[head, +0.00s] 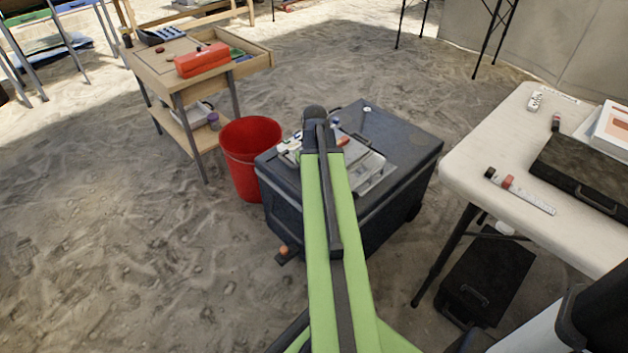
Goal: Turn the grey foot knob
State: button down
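I cannot make out a grey foot knob for certain in the head view. A large dark grey box (400,140) stands on the sandy ground in the middle. A small dark foot-like piece with an orange-brown part (284,251) shows low at its left front corner. My green arm reaches up from the bottom edge and crosses in front of the box, hiding part of its front face. The arm's dark end joint shows above the box lid. My gripper itself does not show.
A red bucket (250,170) stands left of the box. A wooden stand (165,75) with a red case (202,61) is behind it. A white table (480,150) stands right, with a black case (487,275) below. Open sand lies at left.

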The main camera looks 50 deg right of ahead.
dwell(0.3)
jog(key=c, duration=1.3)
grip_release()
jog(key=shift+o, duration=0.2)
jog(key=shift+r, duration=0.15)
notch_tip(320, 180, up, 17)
jog(key=p, duration=1.7)
